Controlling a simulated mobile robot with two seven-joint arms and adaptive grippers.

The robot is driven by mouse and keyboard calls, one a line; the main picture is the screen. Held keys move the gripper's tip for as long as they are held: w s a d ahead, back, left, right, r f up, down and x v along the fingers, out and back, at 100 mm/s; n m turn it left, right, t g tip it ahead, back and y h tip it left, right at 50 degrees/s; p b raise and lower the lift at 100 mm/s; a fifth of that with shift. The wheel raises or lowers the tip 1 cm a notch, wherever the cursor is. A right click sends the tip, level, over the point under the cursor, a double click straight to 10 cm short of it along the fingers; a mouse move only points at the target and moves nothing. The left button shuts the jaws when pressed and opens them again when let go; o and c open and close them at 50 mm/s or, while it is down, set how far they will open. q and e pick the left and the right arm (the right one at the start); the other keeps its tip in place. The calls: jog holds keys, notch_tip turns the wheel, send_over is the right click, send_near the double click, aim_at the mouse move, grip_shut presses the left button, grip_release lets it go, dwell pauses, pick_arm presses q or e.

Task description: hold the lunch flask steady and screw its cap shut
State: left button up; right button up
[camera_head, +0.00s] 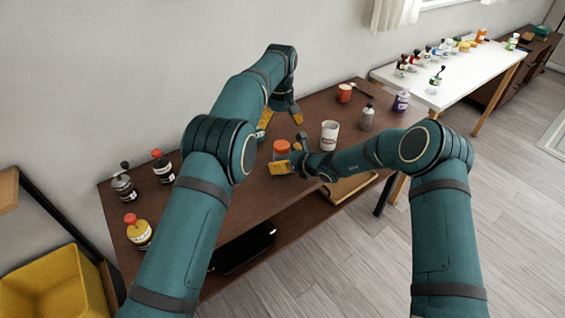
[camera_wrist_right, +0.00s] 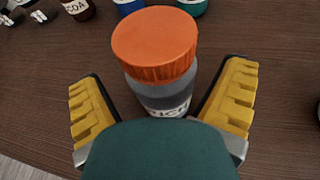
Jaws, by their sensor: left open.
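The lunch flask, a grey jar with a white label, stands upright on the brown table; its body shows in the right wrist view (camera_wrist_right: 160,95). An orange-red cap (camera_head: 281,146) sits on top of it, and also shows in the right wrist view (camera_wrist_right: 155,45). I cannot tell how tight the cap is. My right gripper (camera_head: 286,156) is open around the flask, with a yellow finger on each side and visible gaps. My own green link hides the flask's lower front. My left gripper (camera_head: 281,118) is open and empty, above and behind the flask.
A white mug (camera_head: 329,135), a grey bottle (camera_head: 367,117), a purple-labelled jar (camera_head: 401,101) and an orange cup (camera_head: 345,93) stand to the right. Several jars stand at the left, including a yellow one (camera_head: 139,234).

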jog(key=v, duration=1.2)
dwell(0.5)
